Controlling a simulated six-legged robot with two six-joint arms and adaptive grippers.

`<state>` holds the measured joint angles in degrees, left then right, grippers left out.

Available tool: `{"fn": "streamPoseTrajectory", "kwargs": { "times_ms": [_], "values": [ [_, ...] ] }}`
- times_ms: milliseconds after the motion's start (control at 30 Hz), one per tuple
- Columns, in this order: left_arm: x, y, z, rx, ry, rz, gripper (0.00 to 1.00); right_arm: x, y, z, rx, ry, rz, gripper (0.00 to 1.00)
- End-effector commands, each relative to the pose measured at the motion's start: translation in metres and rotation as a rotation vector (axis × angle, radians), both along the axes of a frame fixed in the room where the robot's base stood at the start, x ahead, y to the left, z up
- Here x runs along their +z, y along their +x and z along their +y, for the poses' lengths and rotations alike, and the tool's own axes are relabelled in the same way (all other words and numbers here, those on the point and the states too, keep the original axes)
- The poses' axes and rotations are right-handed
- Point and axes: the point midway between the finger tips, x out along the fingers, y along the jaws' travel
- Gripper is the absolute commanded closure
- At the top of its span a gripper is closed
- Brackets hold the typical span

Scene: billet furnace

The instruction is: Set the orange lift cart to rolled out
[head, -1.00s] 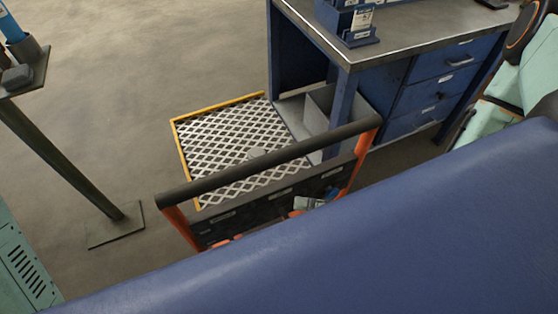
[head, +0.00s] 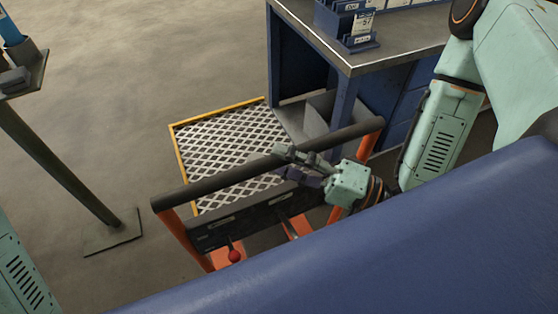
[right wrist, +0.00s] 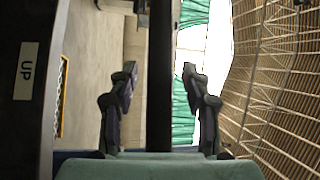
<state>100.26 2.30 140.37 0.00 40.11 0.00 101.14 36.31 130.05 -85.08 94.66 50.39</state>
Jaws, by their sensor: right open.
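The orange lift cart shows in the head view by its dark push bar (head: 270,163), orange uprights (head: 185,238) and a dark panel with a red-knobbed lever (head: 235,256). A diamond-mesh deck with yellow edging (head: 225,150) lies beyond the bar; I cannot tell whether it is part of the cart. My right gripper (head: 284,161) is at the bar, right of its middle. In the right wrist view its open fingers (right wrist: 160,75) stand either side of the dark bar (right wrist: 160,120), with gaps on both sides. My left gripper is out of view.
A blue workbench (head: 345,100) with a metal top and small bins (head: 345,22) stands behind the cart's right end. A post-mounted stand (head: 60,165) is at the left. The floor (head: 150,60) between them is clear.

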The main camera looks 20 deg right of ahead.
Motion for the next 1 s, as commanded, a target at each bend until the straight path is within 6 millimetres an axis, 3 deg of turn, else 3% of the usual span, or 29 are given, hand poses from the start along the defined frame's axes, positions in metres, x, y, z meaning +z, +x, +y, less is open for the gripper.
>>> {"fn": "streamPoseTrajectory", "kwargs": {
  "times_ms": [567, 1000],
  "values": [
    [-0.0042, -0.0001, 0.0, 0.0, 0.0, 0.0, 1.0, 0.0023, 0.0091, 0.0108, 0.0, -0.001, 0.0, 0.51],
    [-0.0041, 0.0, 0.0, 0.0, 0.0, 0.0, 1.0, 0.002, 0.0091, 0.0106, 0.0, -0.001, 0.0, 0.89]
  ]
}}
